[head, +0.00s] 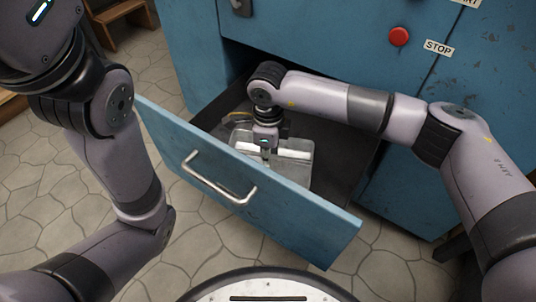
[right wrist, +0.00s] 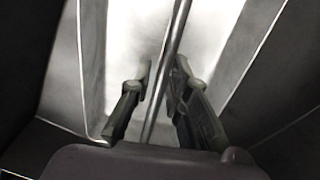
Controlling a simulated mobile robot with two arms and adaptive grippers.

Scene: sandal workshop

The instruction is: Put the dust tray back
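The dust tray (head: 298,158), a pale metal tray, sits inside the open blue drawer (head: 290,215), towards its front. My right gripper (head: 265,150) reaches down into the drawer at the tray. In the right wrist view the two fingers of my right gripper (right wrist: 163,85) stand on either side of a thin metal bar (right wrist: 178,30) over the bright tray floor (right wrist: 120,45). A gap shows between the left finger and the bar. The right finger is close to the bar; I cannot tell whether it touches. My left gripper is not in view.
The drawer's front panel with its metal handle (head: 218,180) stands between me and the tray. The blue cabinet (head: 310,35) rises behind, with a red button (head: 399,36) and a STOP label (head: 439,48). Stone floor (head: 40,175) lies clear at the left. A wooden stool (head: 120,22) is behind.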

